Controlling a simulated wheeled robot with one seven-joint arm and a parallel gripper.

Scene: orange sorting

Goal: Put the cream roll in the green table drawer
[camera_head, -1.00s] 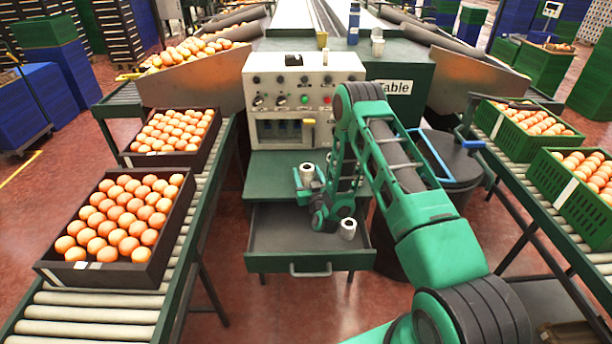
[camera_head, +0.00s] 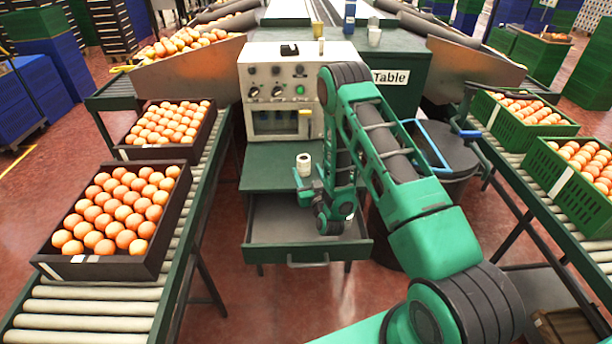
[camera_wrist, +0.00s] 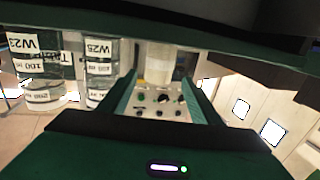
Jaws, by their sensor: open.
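A small cream roll (camera_head: 304,164) stands upright on the green table's ledge (camera_head: 262,168), with a dark hole in its top. The green table drawer (camera_head: 265,230) below is pulled out, and its visible floor looks bare. My arm hides its right part. My gripper (camera_head: 302,185) is open, just in front of the roll. In the wrist view my open fingers (camera_wrist: 160,92) frame a pale cylinder (camera_wrist: 160,62). It looks like the roll, but I cannot be sure. No contact is clear.
The control panel (camera_head: 283,92) rises behind the ledge. Clear containers labelled W25 (camera_wrist: 101,70) and W23 (camera_wrist: 40,70) show beside the pale cylinder. Crates of orange items line the left conveyor (camera_head: 85,312) and right conveyor (camera_head: 540,185). A dark bin (camera_head: 455,170) stands right of the table.

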